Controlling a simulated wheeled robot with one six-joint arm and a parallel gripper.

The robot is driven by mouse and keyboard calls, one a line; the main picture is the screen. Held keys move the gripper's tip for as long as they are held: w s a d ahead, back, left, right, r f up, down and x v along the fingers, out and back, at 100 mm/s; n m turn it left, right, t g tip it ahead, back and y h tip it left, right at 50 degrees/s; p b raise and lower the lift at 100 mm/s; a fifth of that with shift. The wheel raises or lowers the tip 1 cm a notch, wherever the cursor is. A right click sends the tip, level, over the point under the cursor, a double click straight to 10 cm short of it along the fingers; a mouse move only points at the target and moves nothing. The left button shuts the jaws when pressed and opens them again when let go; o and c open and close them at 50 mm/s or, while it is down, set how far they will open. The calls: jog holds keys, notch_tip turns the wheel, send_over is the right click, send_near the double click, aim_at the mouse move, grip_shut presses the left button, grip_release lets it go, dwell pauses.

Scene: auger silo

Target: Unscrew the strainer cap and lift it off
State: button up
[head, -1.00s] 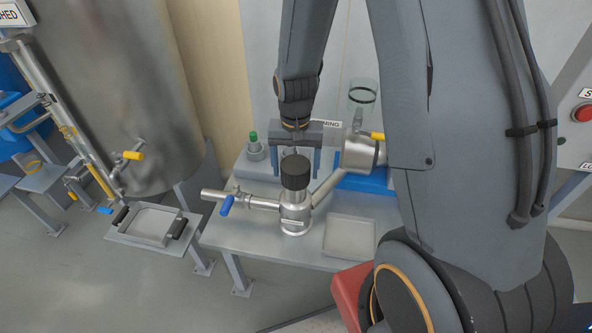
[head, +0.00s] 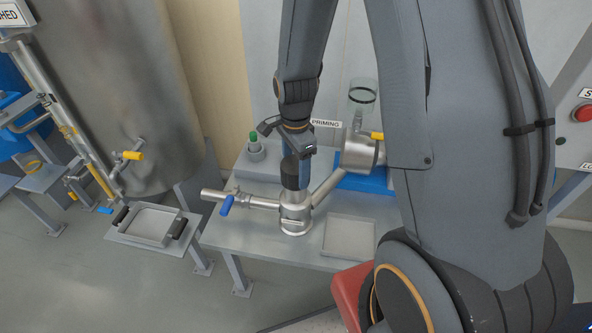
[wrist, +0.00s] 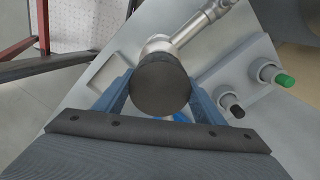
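The strainer cap is a black round cap (head: 290,174) on top of the steel strainer body (head: 295,214), upright on the bench. In the wrist view the cap (wrist: 160,88) shows from above as a dark disc. My gripper (head: 297,165) points down over it, with one blue finger on each side. In the wrist view the fingers of my gripper (wrist: 160,92) meet the cap's edges, so it looks shut on the cap. The fingertips are partly hidden. The cap appears seated on the body, with no gap seen.
A pipe with a blue-handled valve (head: 227,204) runs left from the strainer. An empty grey tray (head: 349,238) lies to the right. A yellow-handled fitting (head: 377,135) and a green-topped button (head: 254,139) stand behind. Bare bench lies in front.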

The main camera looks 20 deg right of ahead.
aim_at(296, 164)
jog(key=n, duration=0.7)
jog(key=shift+n, duration=0.4)
jog(key=shift+r+p, duration=0.7)
jog(key=shift+r+p, duration=3.4)
jog(key=shift+r, duration=1)
